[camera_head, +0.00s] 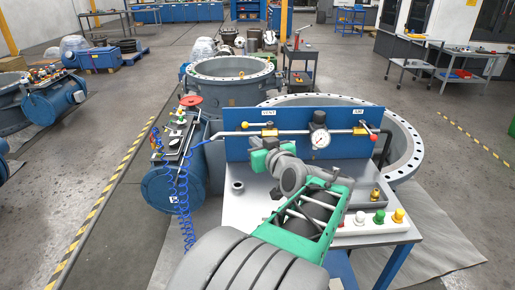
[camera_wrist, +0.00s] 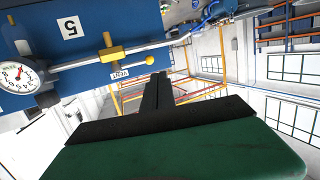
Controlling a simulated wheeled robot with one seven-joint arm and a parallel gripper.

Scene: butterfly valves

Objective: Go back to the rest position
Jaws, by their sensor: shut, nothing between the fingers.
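My gripper (camera_wrist: 158,78) is shut and empty; its dark fingers lie together in the wrist view, beyond its green body. In the head view, my arm reaches over the bench and its end is in front of the left half of the blue panel (camera_head: 352,150); the fingertips cannot be made out there. The panel carries a round gauge (camera_head: 320,138) and a pipe with a yellow valve at the VENT label (camera_head: 269,114) and another at the AIR label. In the wrist view, the gauge (camera_wrist: 17,76) and yellow VENT valve (camera_wrist: 112,53) are left of the fingers, apart from them.
The metal bench (camera_head: 247,213) holds a row of coloured buttons (camera_head: 380,217) at front right. A blue tank (camera_head: 160,190) with a coiled blue hose (camera_head: 184,200) stands left. Large flanged rings (camera_head: 405,150) stand behind.

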